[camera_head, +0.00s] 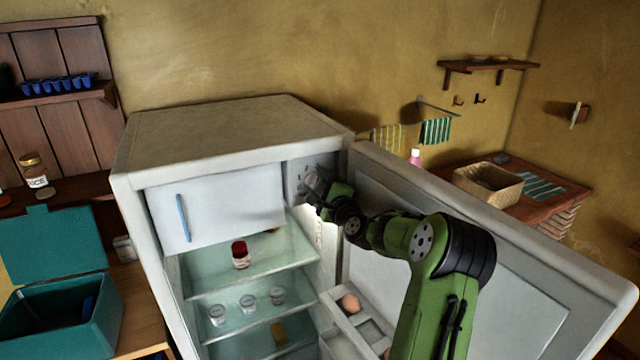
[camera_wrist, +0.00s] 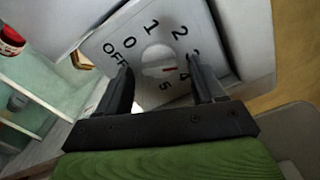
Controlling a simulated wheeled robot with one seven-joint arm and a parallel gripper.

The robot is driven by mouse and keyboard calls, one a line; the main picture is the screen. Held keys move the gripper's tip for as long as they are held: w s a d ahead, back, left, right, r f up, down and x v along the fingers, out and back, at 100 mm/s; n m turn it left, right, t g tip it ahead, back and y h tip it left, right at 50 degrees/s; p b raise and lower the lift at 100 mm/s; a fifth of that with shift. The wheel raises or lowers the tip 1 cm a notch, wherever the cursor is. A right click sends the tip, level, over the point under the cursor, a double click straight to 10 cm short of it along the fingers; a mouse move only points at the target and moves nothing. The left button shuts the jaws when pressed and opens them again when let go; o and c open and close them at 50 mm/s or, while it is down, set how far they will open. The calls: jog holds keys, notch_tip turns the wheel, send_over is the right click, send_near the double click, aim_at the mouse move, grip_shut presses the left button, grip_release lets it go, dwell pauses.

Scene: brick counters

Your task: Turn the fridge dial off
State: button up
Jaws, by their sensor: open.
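The white fridge (camera_head: 245,130) stands with its door (camera_head: 520,250) open to the right. The dial (camera_wrist: 157,58) is a pale round knob on a white plate marked OFF, 0 and 1 to 5. A small red mark on it shows on the side nearer 4 and 5; its exact setting is hard to read. My gripper (camera_wrist: 160,66) is open, with one finger on each side of the dial; I cannot tell if they touch it. In the head view my gripper (camera_head: 319,187) is at the fridge's upper right inner wall and hides most of the dial.
The freezer compartment door (camera_head: 217,205) is closed. A red-lidded jar (camera_head: 240,255) and several glasses stand on the fridge shelves. An egg (camera_head: 349,303) sits in the door rack below my arm. A basket (camera_head: 488,183) stands on the counter beyond the door.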

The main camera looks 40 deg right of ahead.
jog(key=c, duration=1.1)
jog(key=shift+o, duration=0.2)
